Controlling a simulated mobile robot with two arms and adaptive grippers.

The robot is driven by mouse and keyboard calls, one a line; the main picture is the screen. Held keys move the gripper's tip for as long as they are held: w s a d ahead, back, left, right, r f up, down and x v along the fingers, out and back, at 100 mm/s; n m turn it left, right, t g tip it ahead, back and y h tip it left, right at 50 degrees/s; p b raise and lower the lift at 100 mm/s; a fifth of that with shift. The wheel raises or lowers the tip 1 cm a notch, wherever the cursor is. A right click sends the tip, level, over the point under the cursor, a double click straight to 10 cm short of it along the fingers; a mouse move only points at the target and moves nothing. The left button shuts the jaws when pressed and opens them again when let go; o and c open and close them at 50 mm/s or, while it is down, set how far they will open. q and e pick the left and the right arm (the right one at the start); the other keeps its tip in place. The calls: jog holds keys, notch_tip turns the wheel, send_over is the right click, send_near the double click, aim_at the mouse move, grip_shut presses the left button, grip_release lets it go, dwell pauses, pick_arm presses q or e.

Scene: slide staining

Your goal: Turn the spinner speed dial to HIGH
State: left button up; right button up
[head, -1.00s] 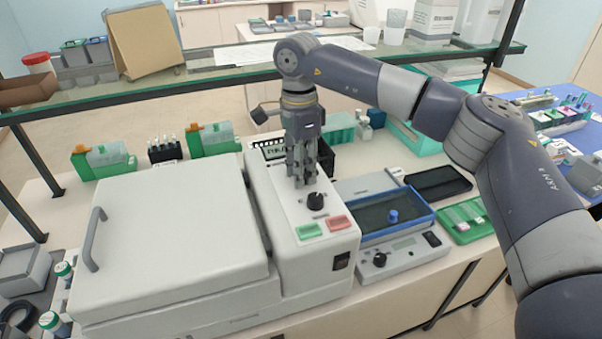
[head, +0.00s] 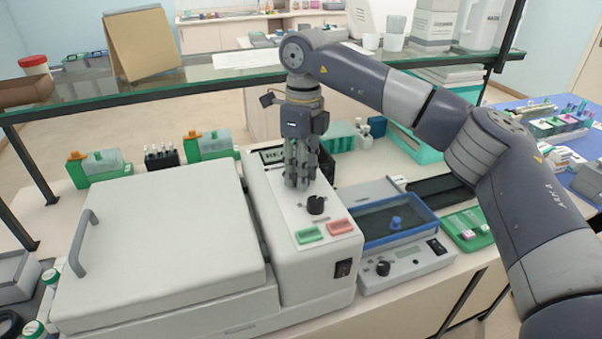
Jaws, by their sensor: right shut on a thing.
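The spinner is the white machine (head: 290,245) with a broad lid on its left side and a sloped control panel (head: 290,212) on its right. A black knob (head: 316,204) sits on the panel, with a green button (head: 309,235) and a red button (head: 340,227) in front of it. My right gripper (head: 299,182) points down at the panel just behind this knob. Its fingers are shut on a dial that they hide. I cannot read the dial's setting or any HIGH mark. My left gripper is not in view.
A blue-rimmed bath (head: 397,222) with its own black knob stands right of the spinner. A green slide tray (head: 467,230) lies beyond it. A glass shelf (head: 220,74) runs behind my right wrist. Green-and-clear boxes (head: 100,167) stand behind the lid.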

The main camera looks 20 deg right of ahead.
jog(key=shift+m, duration=0.6)
jog(key=shift+r, duration=0.1)
jog(key=o, duration=1)
jog(key=shift+o, duration=0.2)
notch_tip(320, 180, up, 12)
jog(key=shift+w+d, duration=0.2)
jog(key=shift+d, duration=0.1)
